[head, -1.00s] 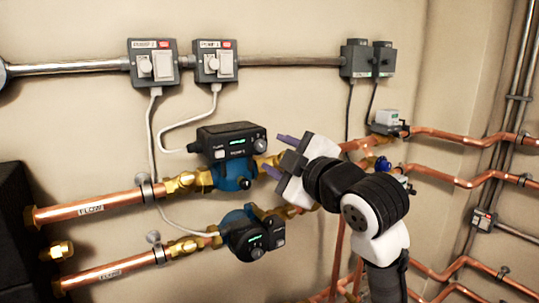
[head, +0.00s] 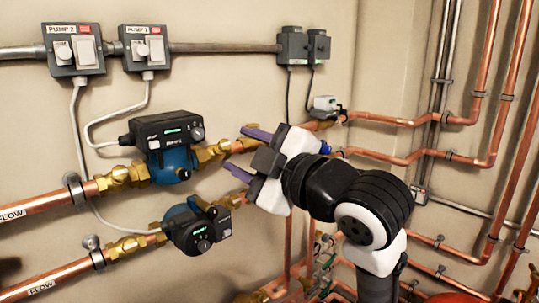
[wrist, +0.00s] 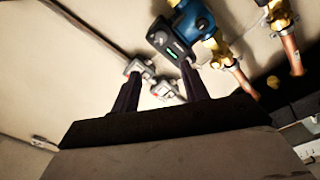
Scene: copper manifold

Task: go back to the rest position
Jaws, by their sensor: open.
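My gripper (head: 246,154) is open, with its two purple fingers apart and nothing between them. In the head view it points left, just right of the upper blue pump (head: 172,163) and in front of the brass fittings and copper pipe there. In the wrist view the two dark fingers (wrist: 158,92) stand apart, and the blue pump (wrist: 196,20) with its black control box shows beyond them. I cannot tell whether the fingers touch any pipe. The lower pump (head: 197,226) sits below and left of my gripper.
Two switch boxes marked PUMP 2 (head: 73,50) and PUMP 1 (head: 146,48) hang on the wall above. A grey double box (head: 303,46) is further right. Copper pipes (head: 420,122) run along the right wall and below my arm. Bare wall lies above my gripper.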

